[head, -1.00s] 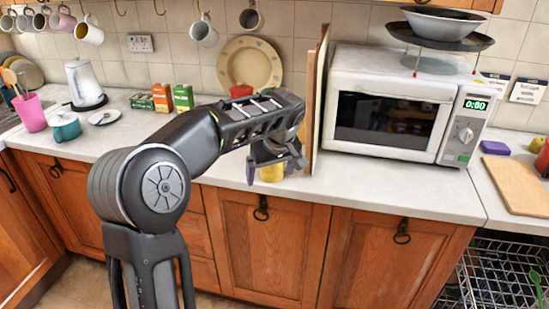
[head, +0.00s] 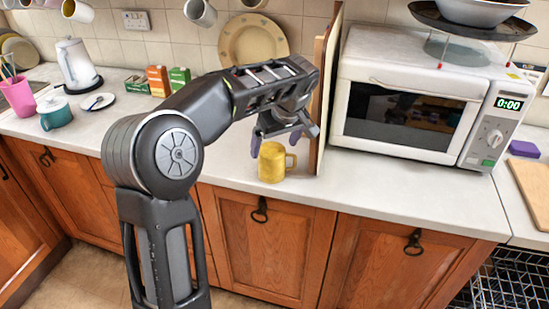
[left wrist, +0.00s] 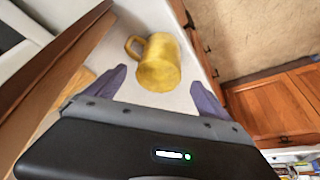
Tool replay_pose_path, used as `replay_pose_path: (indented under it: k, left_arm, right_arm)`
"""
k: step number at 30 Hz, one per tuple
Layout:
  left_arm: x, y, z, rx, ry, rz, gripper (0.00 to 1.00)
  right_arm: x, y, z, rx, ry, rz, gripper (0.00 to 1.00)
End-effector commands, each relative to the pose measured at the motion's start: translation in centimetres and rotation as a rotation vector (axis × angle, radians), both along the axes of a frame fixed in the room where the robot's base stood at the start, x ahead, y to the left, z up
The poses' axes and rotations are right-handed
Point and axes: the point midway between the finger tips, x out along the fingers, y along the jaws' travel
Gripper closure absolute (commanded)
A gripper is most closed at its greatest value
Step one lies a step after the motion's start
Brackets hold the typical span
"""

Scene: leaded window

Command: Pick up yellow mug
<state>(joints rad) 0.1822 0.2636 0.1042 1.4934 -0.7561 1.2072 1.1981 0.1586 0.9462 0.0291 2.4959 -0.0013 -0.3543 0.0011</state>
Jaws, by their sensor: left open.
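The yellow mug (head: 271,163) stands on the counter near its front edge, with its handle to the right in the head view. In the left wrist view the yellow mug (left wrist: 159,64) lies ahead of the two fingers, its handle toward the upper left. My left gripper (head: 277,138) is open and empty, above and just behind the mug in the head view. In the left wrist view its purple fingertips (left wrist: 158,82) are spread wide, with the mug in line with the gap between them. My right gripper is not in view.
An upright wooden board (head: 324,90) stands close to the right of the mug, beside the white microwave (head: 410,105). A decorated plate (head: 252,52) leans on the wall behind. The counter (head: 225,165) left of the mug is clear.

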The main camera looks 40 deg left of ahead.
Motion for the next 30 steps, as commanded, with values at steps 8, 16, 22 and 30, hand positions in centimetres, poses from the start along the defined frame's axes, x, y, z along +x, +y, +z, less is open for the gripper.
replay_pose_path:
  k: [8, 16, 22, 30]
  left_arm:
    - [0.4, 0.7, -1.9, -0.001, 0.003, 0.001, 0.08]
    - [0.5, 0.9, -2.4, 0.0, 0.0, 0.0, 0.08]
    - [0.6, 1.2, -2.9, 0.0, 0.002, 0.0, 0.08]
    - [1.4, 2.6, -6.3, -0.001, 0.002, -0.001, 0.08]
  right_arm:
    - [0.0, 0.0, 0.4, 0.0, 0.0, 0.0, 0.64]
    - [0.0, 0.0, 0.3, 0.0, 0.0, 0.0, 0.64]
    - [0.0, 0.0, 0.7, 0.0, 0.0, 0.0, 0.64]
    - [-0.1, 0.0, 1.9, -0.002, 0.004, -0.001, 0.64]
